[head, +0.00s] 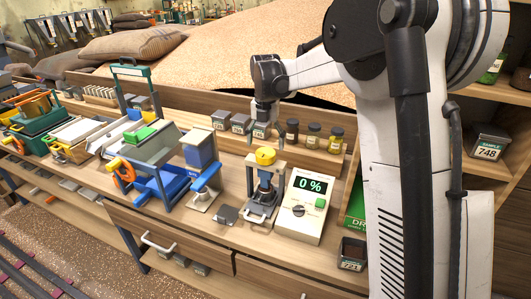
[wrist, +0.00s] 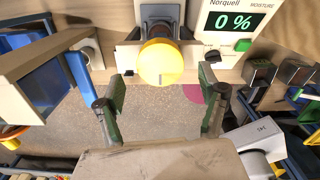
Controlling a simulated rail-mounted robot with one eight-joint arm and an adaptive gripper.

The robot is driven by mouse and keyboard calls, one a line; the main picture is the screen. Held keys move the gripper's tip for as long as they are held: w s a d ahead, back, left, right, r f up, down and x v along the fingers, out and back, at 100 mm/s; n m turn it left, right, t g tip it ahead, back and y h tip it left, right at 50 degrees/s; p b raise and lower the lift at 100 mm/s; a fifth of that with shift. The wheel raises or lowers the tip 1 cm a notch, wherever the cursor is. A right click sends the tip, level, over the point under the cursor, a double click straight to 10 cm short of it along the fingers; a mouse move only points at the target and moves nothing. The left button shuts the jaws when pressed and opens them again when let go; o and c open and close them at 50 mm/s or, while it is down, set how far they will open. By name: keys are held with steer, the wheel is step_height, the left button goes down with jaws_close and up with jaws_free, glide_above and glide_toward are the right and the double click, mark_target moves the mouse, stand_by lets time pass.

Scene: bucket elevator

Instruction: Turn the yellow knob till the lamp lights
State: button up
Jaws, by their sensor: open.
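The round yellow knob (head: 264,156) tops a small press-like stand (head: 264,187) on the bench. In the wrist view the knob (wrist: 158,63) shows from above, with a small dark mark near its lower edge. My gripper (head: 264,134) hangs above the knob, apart from it. In the wrist view its two fingers (wrist: 165,86) are spread wide and empty, with the knob ahead between their lines. A white moisture meter (head: 305,205) right of the stand reads 0 %. It bears a green block (head: 320,203) and a dark dial. I cannot tell which part is the lamp.
A blue and white device (head: 201,160) stands left of the stand. Small jars (head: 313,135) and grey sample tins (head: 240,123) line the shelf behind. A green box (head: 356,205) and a dark tin (head: 351,251) lie right of the meter.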

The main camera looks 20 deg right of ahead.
mark_target(266, 152)
steer(key=shift+f, duration=2.25)
steer(key=c, duration=1.2)
steer(key=shift+o, duration=0.2)
